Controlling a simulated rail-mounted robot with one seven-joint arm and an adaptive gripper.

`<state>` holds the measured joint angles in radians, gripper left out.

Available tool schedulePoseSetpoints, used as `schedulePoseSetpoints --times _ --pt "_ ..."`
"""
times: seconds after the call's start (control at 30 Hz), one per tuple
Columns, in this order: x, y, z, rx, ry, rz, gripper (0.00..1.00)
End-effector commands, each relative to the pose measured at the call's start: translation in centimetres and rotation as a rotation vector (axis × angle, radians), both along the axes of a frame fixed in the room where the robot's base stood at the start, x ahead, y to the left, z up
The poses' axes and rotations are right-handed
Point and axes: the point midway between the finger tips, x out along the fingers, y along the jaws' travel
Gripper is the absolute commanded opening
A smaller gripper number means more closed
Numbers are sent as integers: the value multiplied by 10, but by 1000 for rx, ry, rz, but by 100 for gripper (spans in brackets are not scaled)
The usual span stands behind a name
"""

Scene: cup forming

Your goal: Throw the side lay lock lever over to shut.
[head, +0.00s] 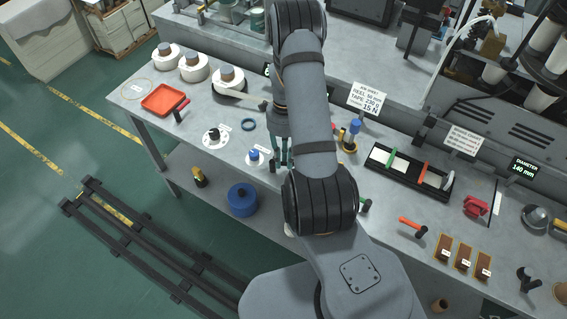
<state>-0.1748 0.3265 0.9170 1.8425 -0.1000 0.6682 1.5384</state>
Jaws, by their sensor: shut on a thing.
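My gripper (283,157) is low over the grey bench, just right of a round white base with a blue knob. My own arm hides most of it from the head camera. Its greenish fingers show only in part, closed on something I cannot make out. I cannot tell the side lay lock lever for sure; it may be behind my arm or in the fingers. A lever-like part with a green handle (365,204) shows right of my arm, and one with a red-orange handle (412,226) lies further right.
A black tray (381,178) with coloured strips and several brown blocks (464,256) are to the right. A red tray (164,99) and tape rolls stand far left.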

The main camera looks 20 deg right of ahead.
Motion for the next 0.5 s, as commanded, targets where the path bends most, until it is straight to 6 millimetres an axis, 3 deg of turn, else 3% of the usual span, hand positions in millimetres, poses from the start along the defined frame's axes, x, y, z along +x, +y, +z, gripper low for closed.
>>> schedulePoseSetpoints --times 0.5 --pt "19 -2 -4 -1 -2 490 0"
